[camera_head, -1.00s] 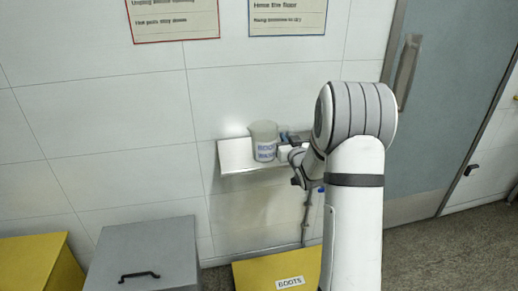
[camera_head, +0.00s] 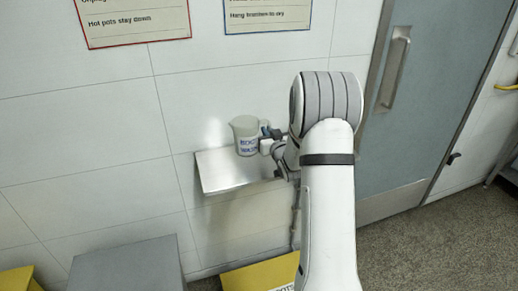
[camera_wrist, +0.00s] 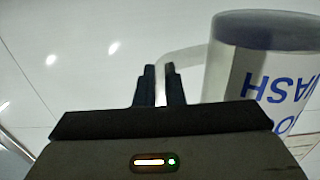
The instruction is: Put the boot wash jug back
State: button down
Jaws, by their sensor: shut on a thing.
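The boot wash jug (camera_head: 246,140) is a pale, translucent jug with blue lettering. In the head view it is at the metal wall shelf (camera_head: 222,172), toward its back right; I cannot tell whether its base touches the shelf. In the wrist view the jug (camera_wrist: 262,75) fills the right side, its lettering upside down. My gripper (camera_wrist: 160,84) is shut on the jug's pale handle (camera_wrist: 180,62), with the dark fingers on either side of it. In the head view my gripper (camera_head: 267,143) is at the jug's right side, partly hidden by my arm.
A yellow box (camera_head: 260,277) stands on the floor below the shelf, with a grey box (camera_head: 130,265) to its left and another yellow one (camera_head: 17,282) at far left. A grey door (camera_head: 425,110) is on the right. The shelf's left part is bare.

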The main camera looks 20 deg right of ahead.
jog(key=shift+a+f+p, duration=0.1)
jog(key=shift+f+p, duration=0.3)
jog(key=shift+f, duration=2.35)
jog(key=shift+f, duration=0.2)
jog(key=c, duration=1.5)
grip_release()
jog(key=shift+c, duration=0.2)
jog(key=shift+r, duration=0.1)
jog(key=shift+r, duration=0.15)
jog(key=shift+s, duration=0.4)
jog(key=s+b, duration=0.3)
jog(key=s, duration=0.8)
jog(key=s+a+r+g, duration=0.2)
jog(key=s+a+g, duration=0.3)
jog(key=s, duration=0.4)
jog(key=s+a+r+g, duration=0.3)
jog(key=s+a+g, duration=0.2)
jog(key=s, duration=0.5)
jog(key=s+a+r+g, duration=0.2)
jog(key=s+a+g, duration=0.3)
jog(key=s, duration=0.5)
jog(key=shift+r, duration=0.15)
